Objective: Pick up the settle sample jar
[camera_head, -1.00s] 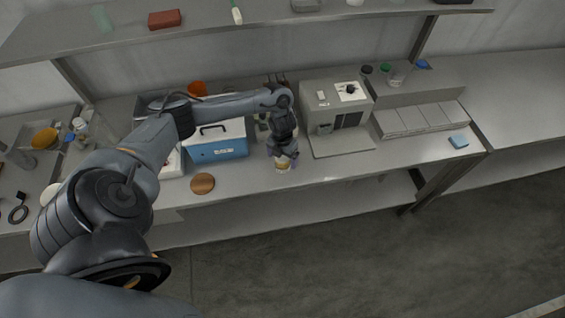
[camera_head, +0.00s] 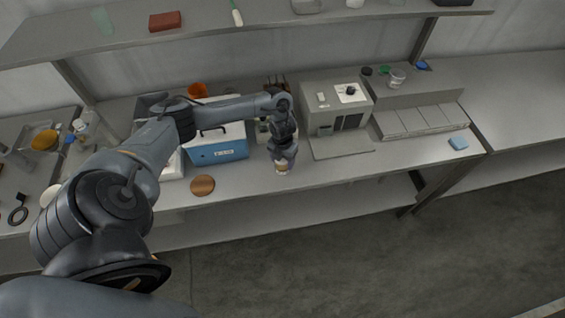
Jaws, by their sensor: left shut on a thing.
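My left gripper (camera_head: 282,160) points down over the bench near its front edge, between the blue box and the grey instrument. It is shut on a small pale jar with a brownish band, the settle sample jar (camera_head: 282,168). The gripper hides the jar's upper part. I cannot tell whether the jar's base touches the bench. My right gripper is not in view.
A blue box with a handle (camera_head: 218,150) stands left of the gripper, and a brown round disc (camera_head: 202,185) lies in front of it. A grey instrument (camera_head: 335,112) stands close on the right. A blue sponge-like block (camera_head: 458,143) lies farther right. A shelf (camera_head: 270,25) runs above.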

